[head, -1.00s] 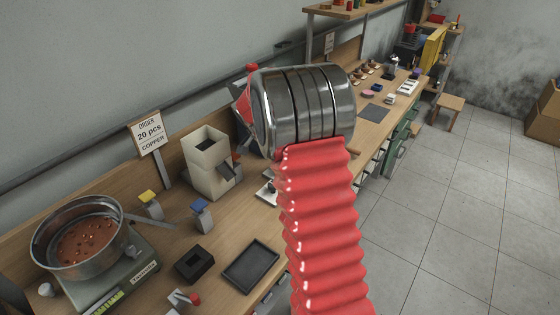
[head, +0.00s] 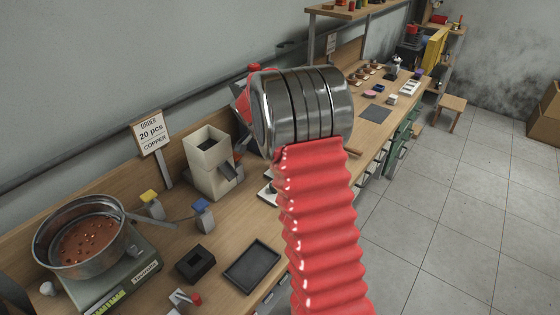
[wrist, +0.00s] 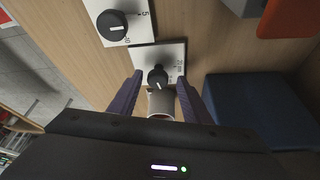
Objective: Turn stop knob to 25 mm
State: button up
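In the wrist view a small black knob (wrist: 158,76) stands on a white scale plate (wrist: 176,54) whose printed marks are too small to read surely. A pale line shows on the knob; the value it points to cannot be told. My gripper (wrist: 160,78) is open, with its two purple fingers on either side of this knob and a gap on each side. A pale cylinder (wrist: 162,103) shows between the fingers, nearer the camera. A larger black knob (wrist: 112,25) sits on another plate with 5 and 10 marked. In the head view my arm hides the knobs and gripper.
A dark blue block (wrist: 258,108) lies close right of the fingers, and an orange-red part (wrist: 290,18) at top right. On the bench stand a pan of copper pieces (head: 88,240), a beige hopper (head: 209,160) and a dark tray (head: 252,264).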

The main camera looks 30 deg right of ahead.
jog(key=shift+v, duration=0.75)
jog(key=v, duration=1.2)
jog(key=shift+a+r, duration=0.1)
jog(key=s+a+r+n+t+y, duration=0.1)
jog(key=s+a+r+n, duration=0.25)
jog(key=s+a, duration=0.3)
jog(key=s+a+r+n+t+y, duration=0.1)
jog(key=s+a+r+n+t, duration=0.15)
jog(key=s+a+n, duration=0.35)
jog(key=s+a+f+n+t+y, duration=0.1)
jog(key=s+a+n, duration=0.3)
jog(key=s, duration=0.4)
jog(key=s+a+f+n+y, duration=0.1)
jog(key=s+a+n, duration=0.2)
jog(key=s, duration=0.5)
jog(key=shift+s+a+f+n+t, duration=0.35)
jog(key=shift+s+a+f, duration=0.05)
jog(key=shift+a, duration=0.5)
